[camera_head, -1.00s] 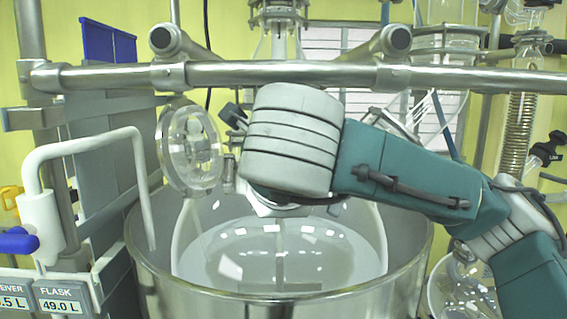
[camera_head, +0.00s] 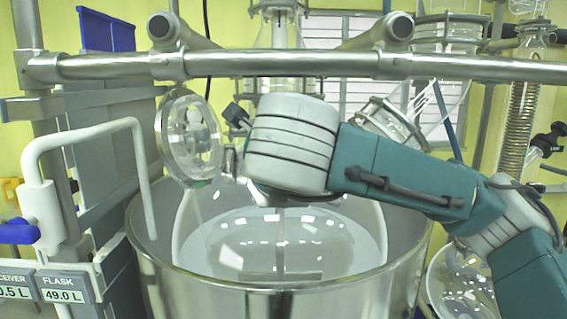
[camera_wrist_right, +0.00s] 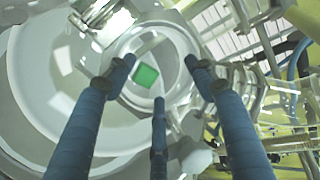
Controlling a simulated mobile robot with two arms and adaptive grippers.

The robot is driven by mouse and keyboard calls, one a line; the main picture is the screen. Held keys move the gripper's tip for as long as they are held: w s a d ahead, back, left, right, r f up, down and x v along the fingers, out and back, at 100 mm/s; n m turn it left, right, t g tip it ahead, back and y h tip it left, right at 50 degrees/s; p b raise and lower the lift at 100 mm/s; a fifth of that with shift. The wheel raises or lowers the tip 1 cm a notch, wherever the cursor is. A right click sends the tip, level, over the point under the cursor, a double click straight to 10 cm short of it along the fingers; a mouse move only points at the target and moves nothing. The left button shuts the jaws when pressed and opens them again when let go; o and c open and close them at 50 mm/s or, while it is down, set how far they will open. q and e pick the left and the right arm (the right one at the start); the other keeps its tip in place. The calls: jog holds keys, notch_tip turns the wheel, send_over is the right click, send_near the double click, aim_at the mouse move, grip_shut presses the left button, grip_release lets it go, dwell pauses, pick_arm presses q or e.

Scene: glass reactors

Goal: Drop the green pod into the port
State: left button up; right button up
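The green pod (camera_wrist_right: 147,75) shows as a small green square in the right wrist view, within a round pale opening that looks like the port (camera_wrist_right: 172,49). I cannot tell how deep it sits or whether it touches the rim. The dark blue fingers of my right gripper (camera_wrist_right: 158,71) are spread open around it, with space between their tips and the pod. In the head view the wrist and forearm of my right arm (camera_head: 293,143) cover the port, the pod and the fingers. My left gripper is not in view.
A large steel vessel (camera_head: 410,262) holds a round glass flask (camera_head: 360,235) below my right arm. A thick metal bar (camera_head: 300,64) crosses above. A clear round disc (camera_head: 192,135) stands left of my wrist. A white bent pipe (camera_head: 90,140) is at the left.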

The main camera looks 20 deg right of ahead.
jog(key=v, duration=1.2)
jog(key=shift+f, duration=0.1)
dwell(1.4)
